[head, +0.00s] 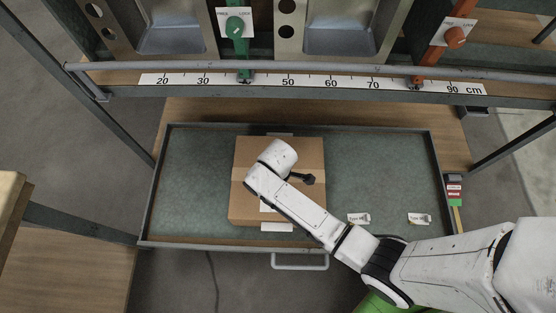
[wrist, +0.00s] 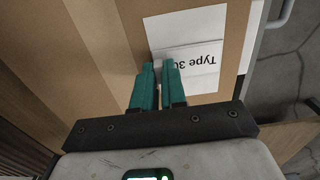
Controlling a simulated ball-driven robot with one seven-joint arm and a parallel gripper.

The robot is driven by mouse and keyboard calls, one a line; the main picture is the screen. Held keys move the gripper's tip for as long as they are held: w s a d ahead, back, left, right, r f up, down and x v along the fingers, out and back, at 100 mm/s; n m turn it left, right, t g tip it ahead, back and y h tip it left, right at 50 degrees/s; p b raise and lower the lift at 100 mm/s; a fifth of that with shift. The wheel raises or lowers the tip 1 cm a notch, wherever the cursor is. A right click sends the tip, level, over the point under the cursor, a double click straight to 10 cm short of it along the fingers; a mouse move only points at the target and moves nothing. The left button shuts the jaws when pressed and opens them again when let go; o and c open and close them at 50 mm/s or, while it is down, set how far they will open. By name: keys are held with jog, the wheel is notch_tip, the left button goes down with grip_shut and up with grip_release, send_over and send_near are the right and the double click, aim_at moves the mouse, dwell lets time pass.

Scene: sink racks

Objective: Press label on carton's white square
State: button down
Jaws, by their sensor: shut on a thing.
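The brown carton (head: 246,207) lies in the shallow tray, and it fills much of the wrist view (wrist: 105,60). Its white square (wrist: 184,22) shows in the wrist view; in the head view my arm covers most of it. A white label (wrist: 200,62) printed "Type 3", with the rest of its text partly hidden, lies over the square, inside its edges as far as I see. My gripper (wrist: 160,66) has teal fingers shut on the label's small grey tab at its left end. I cannot tell whether the label touches the carton. In the head view the fingers are hidden behind my arm.
A ruled rail (head: 330,83) with a green lever (head: 238,45) and an orange lever (head: 442,50) runs behind.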

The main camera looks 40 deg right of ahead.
jog(key=c, duration=1.1)
grip_release()
notch_tip(320, 180, up, 11)
jog(key=p, duration=0.4)
jog(key=shift+f, duration=0.15)
